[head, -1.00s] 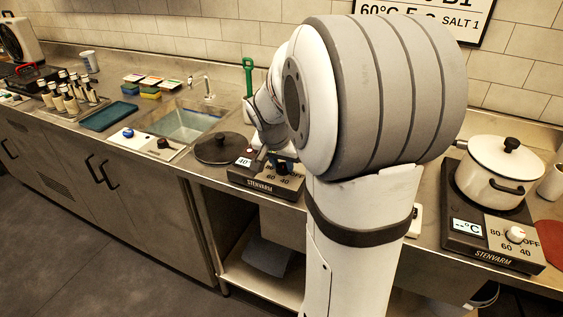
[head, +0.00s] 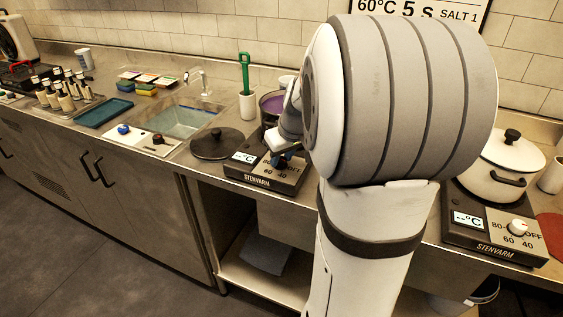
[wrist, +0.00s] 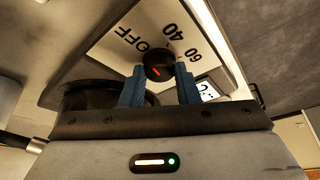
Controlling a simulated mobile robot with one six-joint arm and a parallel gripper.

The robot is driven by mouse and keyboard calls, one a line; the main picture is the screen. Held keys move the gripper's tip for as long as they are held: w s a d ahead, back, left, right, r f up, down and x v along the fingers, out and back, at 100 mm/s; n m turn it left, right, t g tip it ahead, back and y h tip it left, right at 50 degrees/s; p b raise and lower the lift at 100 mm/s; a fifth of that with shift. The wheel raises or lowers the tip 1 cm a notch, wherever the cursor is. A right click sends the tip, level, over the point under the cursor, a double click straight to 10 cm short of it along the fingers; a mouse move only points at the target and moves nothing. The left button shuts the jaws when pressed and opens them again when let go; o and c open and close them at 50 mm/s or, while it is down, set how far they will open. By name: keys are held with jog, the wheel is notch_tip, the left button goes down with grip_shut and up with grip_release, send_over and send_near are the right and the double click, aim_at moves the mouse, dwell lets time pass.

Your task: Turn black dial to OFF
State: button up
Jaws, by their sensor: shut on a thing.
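The black dial (wrist: 159,58) sits on the sloped front panel of the left hob (head: 258,178). In the wrist view the panel's print is upside down, with OFF left of the dial and 40 and 60 to its right. The dial's red mark points down and left in that picture. My gripper (wrist: 160,69) is shut on the dial, one blue finger on each side. In the head view my gripper (head: 287,159) is at the panel and largely covers the dial. The hob's display (head: 243,157) reads --°C.
A pot of purple liquid (head: 271,102) stands on the left hob, partly behind my arm. A dark lid (head: 216,143) lies left of it. A green-handled tool (head: 244,70) stands behind. The right hob (head: 485,240) holds a white lidded pot (head: 490,185).

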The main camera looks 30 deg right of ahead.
jog(key=shift+f+n+y+b, duration=0.1)
jog(key=shift+n+y+b, duration=0.3)
jog(key=shift+n+b, duration=0.6)
jog(key=o, duration=0.9)
jog(key=shift+o, duration=0.2)
jog(key=v, duration=0.8)
jog(key=shift+p, duration=0.4)
jog(key=shift+w, duration=0.1)
